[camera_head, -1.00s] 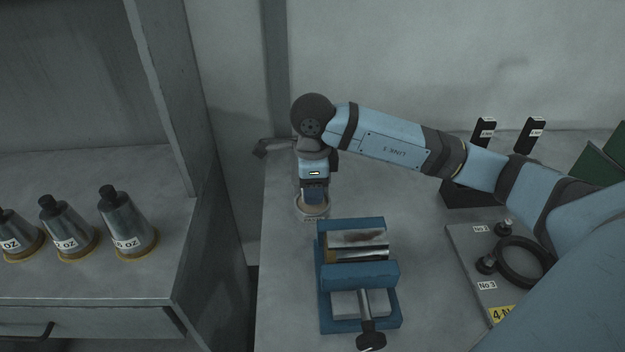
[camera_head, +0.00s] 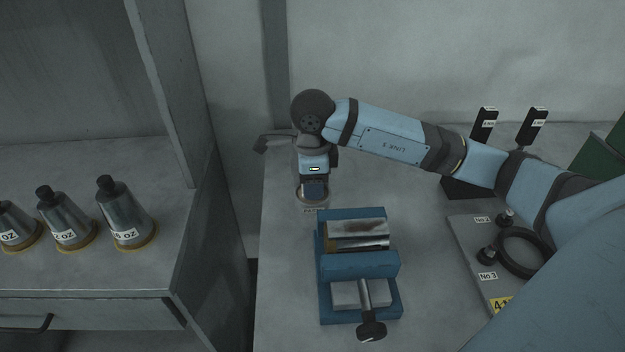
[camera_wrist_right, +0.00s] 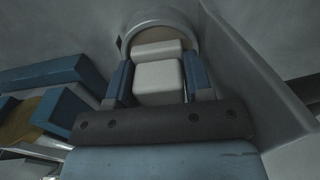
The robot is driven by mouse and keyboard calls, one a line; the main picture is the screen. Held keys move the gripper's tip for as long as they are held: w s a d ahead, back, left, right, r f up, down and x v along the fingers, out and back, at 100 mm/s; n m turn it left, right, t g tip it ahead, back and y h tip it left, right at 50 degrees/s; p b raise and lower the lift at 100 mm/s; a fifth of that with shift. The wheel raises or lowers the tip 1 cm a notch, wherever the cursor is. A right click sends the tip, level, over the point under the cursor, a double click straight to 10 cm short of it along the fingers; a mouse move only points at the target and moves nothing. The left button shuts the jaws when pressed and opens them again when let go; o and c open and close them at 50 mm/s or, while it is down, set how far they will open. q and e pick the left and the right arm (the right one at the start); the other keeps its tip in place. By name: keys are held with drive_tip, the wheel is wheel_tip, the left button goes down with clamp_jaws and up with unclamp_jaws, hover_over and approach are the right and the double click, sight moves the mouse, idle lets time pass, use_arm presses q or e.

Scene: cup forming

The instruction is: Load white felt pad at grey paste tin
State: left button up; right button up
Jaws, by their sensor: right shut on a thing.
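My right gripper (camera_head: 314,190) points down at the grey paste tin (camera_head: 312,204), which stands on the bench behind the blue vise. In the right wrist view the gripper's two blue fingers (camera_wrist_right: 157,82) are shut on the white felt pad (camera_wrist_right: 158,75), a pale block. The tin's round rim (camera_wrist_right: 150,17) with a tan inside shows just beyond the pad. The pad's lower end is over or in the tin's mouth; I cannot tell whether it touches the paste. In the head view the gripper hides the pad. My left gripper is not in view.
A blue vise (camera_head: 360,265) clamping a metal piece (camera_head: 358,230) stands close in front of the tin. Several metal cups (camera_head: 125,215) stand on the left bench. A board (camera_head: 470,250) with a black ring and a black stand (camera_head: 465,189) are at right.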

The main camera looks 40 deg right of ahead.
drive_tip(key=shift+f, duration=0.35)
drive_tip(key=shift+f+b, duration=0.2)
drive_tip(key=shift+b, duration=0.3)
idle(1.1)
drive_tip(key=shift+r+p, duration=0.6)
drive_tip(key=shift+r, duration=0.3)
drive_tip(key=shift+r+p, duration=1.5)
drive_tip(key=shift+r, duration=1.2)
drive_tip(key=shift+f, duration=0.1)
